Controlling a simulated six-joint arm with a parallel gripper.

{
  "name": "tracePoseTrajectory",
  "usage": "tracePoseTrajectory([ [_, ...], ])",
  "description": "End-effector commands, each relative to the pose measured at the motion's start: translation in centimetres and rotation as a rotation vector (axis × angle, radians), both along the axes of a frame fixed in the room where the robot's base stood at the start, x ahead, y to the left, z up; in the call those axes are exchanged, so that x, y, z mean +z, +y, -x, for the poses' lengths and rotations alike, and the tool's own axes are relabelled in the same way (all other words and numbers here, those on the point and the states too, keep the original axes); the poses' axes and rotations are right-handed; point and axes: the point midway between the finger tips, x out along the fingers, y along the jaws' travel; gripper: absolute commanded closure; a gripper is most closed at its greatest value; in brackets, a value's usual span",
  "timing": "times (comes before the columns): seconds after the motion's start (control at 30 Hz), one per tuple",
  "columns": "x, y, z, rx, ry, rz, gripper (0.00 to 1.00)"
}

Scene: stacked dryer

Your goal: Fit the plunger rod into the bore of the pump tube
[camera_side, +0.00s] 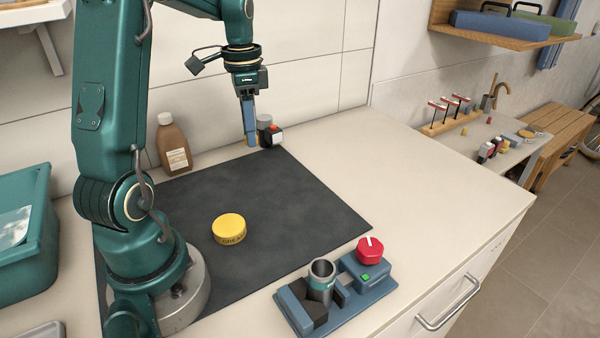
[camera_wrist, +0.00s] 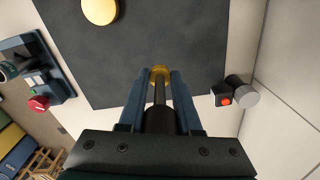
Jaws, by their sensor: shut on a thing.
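My gripper (camera_side: 250,132) points down near the back edge of the counter, beyond the mat. In the wrist view its blue fingers (camera_wrist: 161,88) are shut on the plunger rod (camera_wrist: 160,95), a dark rod with a brass-coloured end at the fingertips. In the side view I cannot make out the rod, nor whether it touches the counter. The pump tube (camera_side: 321,282) is a grey metal cylinder with its open bore facing up. It stands in a blue fixture (camera_side: 337,313) at the front of the counter, far from my gripper.
A red knob (camera_side: 370,250) sits on the fixture's right part. A yellow grease tin (camera_side: 229,229) lies on the dark mat (camera_side: 290,205). A brown bottle (camera_side: 173,143) stands left of my gripper. A grey cylinder (camera_side: 264,122) and a red-buttoned box (camera_side: 272,136) stand close by.

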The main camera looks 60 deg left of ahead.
Motion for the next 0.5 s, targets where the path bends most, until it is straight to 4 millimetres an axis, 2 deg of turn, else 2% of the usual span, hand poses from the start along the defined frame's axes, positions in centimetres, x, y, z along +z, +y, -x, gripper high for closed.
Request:
tracePoseTrajectory([
  [0.1,-0.5,1.6,1.3,0.074,0.000,0.001,1.00],
  [0.23,-0.9,2.1,1.6,0.105,0.002,0.002,1.00],
  [0.37,-2.0,0.9,0.3,0.105,0.004,0.003,1.00],
  [0.5,-3.9,-1.1,-2.0,0.102,0.005,0.004,1.00],
])
